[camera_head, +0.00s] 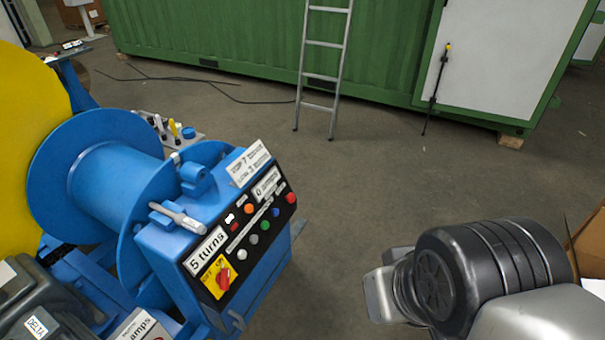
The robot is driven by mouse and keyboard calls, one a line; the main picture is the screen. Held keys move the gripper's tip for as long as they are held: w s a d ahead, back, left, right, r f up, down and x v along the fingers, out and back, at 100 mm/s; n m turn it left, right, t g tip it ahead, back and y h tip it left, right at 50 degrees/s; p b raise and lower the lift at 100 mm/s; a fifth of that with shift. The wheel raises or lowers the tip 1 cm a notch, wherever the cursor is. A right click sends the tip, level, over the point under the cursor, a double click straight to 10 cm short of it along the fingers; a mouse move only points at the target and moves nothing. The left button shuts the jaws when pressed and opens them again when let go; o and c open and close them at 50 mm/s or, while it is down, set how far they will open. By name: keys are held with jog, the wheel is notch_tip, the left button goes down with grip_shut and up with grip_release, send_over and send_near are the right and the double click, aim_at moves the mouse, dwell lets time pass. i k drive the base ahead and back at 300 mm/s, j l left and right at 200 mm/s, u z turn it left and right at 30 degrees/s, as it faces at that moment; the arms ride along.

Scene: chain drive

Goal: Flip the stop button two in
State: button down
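A blue machine with a sloped black control panel (240,245) stands left of centre. The panel carries a row of small buttons: a red button (291,198) at the far right end, a green button (254,239), a white button (239,254) and an orange-red one (249,209). A red rotary knob (224,277) sits on a yellow plate at the lower left. I cannot read which one is stop button two. My arm shows at the lower right, apart from the panel. My gripper's fingers do not show.
A blue spool (105,180) and a yellow disc (30,130) stand left of the panel. A grey lever (176,215) lies on the machine's top. A ladder (325,60) leans on a green container (210,35). Bare floor (370,180) lies between panel and container.

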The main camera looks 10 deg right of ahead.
aim_at(290, 198)
jog(key=i+l, duration=0.35)
jog(key=i, duration=0.25)
jog(key=i+l+u, duration=0.1)
jog(key=i+l, duration=0.25)
jog(key=i, duration=0.2)
